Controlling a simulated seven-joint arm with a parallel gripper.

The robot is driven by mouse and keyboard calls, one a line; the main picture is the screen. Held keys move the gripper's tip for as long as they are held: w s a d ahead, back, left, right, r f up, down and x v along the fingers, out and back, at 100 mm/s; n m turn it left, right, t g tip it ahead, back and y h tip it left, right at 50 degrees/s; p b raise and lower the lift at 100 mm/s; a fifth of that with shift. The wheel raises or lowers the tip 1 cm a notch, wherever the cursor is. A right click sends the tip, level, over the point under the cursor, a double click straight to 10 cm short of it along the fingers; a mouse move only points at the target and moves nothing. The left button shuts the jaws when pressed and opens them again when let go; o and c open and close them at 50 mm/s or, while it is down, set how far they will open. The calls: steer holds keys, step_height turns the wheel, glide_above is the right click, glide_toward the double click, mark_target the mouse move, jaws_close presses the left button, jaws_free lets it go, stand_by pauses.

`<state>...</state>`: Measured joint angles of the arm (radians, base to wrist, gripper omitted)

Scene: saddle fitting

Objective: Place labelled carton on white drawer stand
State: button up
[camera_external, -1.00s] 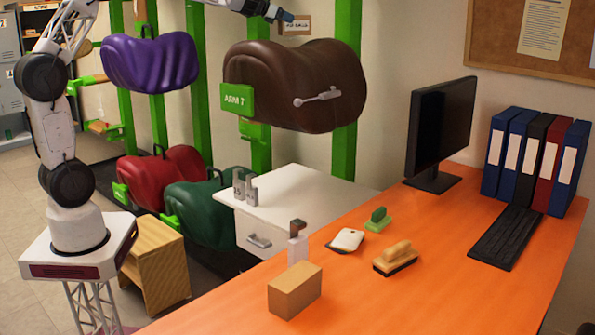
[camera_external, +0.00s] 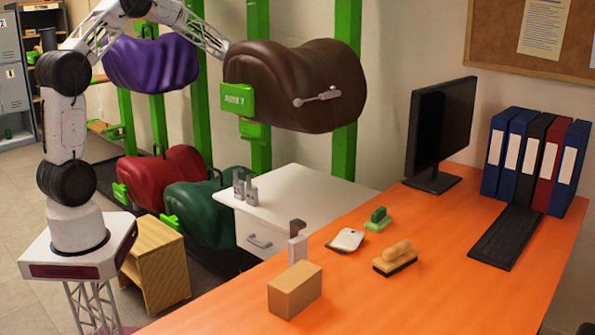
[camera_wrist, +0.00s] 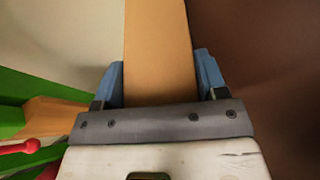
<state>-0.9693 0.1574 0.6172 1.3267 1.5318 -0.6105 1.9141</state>
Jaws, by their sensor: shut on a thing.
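The labelled carton (camera_wrist: 158,40) shows in the wrist view as a plain tan block; its label is not visible there. My gripper (camera_wrist: 160,78) is shut on it, with a blue finger on each side. In the external view the gripper and carton are hidden behind the brown saddle (camera_external: 290,85); only my forearm shows, reaching to the saddle's left edge. The white drawer stand (camera_external: 312,200) is below the saddle, beside the orange desk. Small grey metal pieces (camera_external: 245,188) stand on its left part; the rest of its visible top is clear.
The brown saddle fills the wrist view's right side, close to the carton. Green posts (camera_external: 258,150) stand behind. The orange desk (camera_external: 450,270) holds another plain carton (camera_external: 295,290), a brush (camera_external: 395,258), a monitor (camera_external: 440,130) and binders (camera_external: 535,160).

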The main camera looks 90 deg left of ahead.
steer(key=s+a+f, duration=0.2)
steer(key=s+f, duration=0.1)
steer(key=f, duration=0.7)
steer(key=m+h, duration=0.8)
steer(key=h, duration=0.1)
glide_above(280, 193)
step_height(280, 193, down, 29)
steer(key=shift+s+f, duration=0.1)
steer(key=shift+f, duration=2.5)
steer(key=shift+f, duration=0.15)
